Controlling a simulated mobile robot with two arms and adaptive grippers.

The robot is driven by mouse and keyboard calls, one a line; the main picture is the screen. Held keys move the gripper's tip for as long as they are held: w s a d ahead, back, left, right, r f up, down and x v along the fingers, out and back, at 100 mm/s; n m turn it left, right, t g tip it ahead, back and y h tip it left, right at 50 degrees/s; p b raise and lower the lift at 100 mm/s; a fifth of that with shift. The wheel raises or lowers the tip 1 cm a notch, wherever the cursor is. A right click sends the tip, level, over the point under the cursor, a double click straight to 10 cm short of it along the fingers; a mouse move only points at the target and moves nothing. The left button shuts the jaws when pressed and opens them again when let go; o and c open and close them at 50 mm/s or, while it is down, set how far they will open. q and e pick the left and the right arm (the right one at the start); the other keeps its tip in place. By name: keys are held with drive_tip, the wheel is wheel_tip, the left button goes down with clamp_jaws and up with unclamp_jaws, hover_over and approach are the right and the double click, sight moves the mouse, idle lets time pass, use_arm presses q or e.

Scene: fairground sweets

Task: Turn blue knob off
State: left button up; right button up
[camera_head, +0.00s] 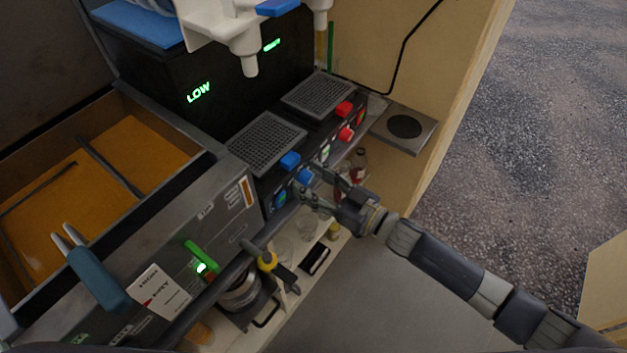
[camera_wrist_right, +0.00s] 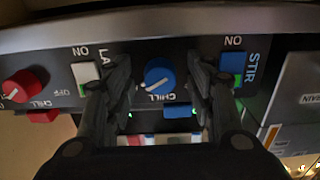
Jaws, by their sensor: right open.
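The blue knob (camera_wrist_right: 158,75) sits on the dark control panel (camera_head: 318,160), marked CHILL in the right wrist view. Its white pointer line runs toward the lower left of that view. In the head view, the blue knob (camera_head: 304,175) is partly beside my right fingers. My right gripper (camera_head: 322,187) is open, with one finger on each side of the knob in the wrist view (camera_wrist_right: 160,80). I cannot tell whether the fingers touch it. My left gripper is not in view.
A blue STIR switch (camera_wrist_right: 234,70) and a white switch (camera_wrist_right: 86,75) flank the knob closely. A blue tab (camera_wrist_right: 178,110) and a red knob (camera_wrist_right: 22,86) are on the panel. Bottles (camera_head: 357,165) and glasses (camera_head: 306,226) stand below.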

drive_tip(key=shift+c, duration=0.2)
drive_tip(key=c, duration=1)
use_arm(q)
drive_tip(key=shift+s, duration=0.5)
use_arm(e)
drive_tip(key=shift+c, duration=0.2)
